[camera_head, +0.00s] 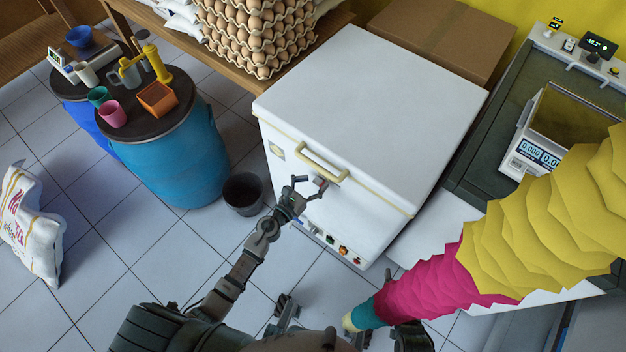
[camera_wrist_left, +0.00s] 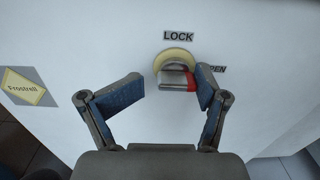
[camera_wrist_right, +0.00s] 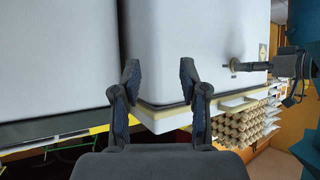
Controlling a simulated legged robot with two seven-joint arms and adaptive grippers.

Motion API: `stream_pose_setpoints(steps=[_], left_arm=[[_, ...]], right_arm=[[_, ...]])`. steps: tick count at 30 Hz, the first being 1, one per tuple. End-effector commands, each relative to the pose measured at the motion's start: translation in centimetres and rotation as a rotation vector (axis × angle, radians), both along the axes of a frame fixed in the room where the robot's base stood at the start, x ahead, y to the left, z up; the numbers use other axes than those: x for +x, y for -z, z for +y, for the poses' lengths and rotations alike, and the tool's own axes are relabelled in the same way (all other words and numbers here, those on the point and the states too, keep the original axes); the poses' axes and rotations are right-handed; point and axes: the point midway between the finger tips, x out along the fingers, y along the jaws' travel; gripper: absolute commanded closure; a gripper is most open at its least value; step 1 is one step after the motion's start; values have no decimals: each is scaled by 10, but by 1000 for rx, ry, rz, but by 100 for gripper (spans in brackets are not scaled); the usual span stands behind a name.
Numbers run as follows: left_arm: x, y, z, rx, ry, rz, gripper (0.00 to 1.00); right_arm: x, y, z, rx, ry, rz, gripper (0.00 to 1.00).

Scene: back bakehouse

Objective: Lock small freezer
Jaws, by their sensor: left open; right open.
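The white freezer (camera_head: 365,110) stands shut, with a cream handle (camera_head: 322,161) at its front edge. The left wrist view shows its lock (camera_wrist_left: 174,58), a cream ring around a metal knob with a red part on the right. "LOCK" is printed above it and "OPEN" to its right, partly hidden by my finger. My left gripper (camera_wrist_left: 172,90) is open before the lock, its right finger beside the red part; I cannot tell if they touch. In the head view it (camera_head: 312,187) is below the handle. My right gripper (camera_wrist_right: 160,70) is open and empty in its wrist view, with the freezer beyond it.
A ruffled yellow, magenta and teal object (camera_head: 520,230) covers the right foreground. A dark bin (camera_head: 243,192) and blue barrels (camera_head: 180,160) stand left of the freezer. Egg trays (camera_head: 255,35) and a cardboard box (camera_head: 445,35) are behind. A scale (camera_head: 535,155) stands at right.

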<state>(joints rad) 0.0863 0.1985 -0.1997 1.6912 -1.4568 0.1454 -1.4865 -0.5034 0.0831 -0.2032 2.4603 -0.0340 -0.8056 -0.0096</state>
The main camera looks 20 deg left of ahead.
Motion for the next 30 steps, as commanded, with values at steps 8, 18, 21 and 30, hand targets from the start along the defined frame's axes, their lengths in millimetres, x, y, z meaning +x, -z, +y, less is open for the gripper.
stream_pose_setpoints(steps=[8,18,21,30], left_arm=[[-1,2,-17,37,-20,-2,41],[-1,-1,-23,31,-7,3,96],[0,2,-13,22,-8,5,96],[-2,1,-19,37,-19,3,58]], right_arm=[[-3,5,-23,7,-1,3,57],[-1,10,-36,12,-5,6,57],[0,7,-22,12,-2,8,57],[-3,5,-28,26,2,0,57]])
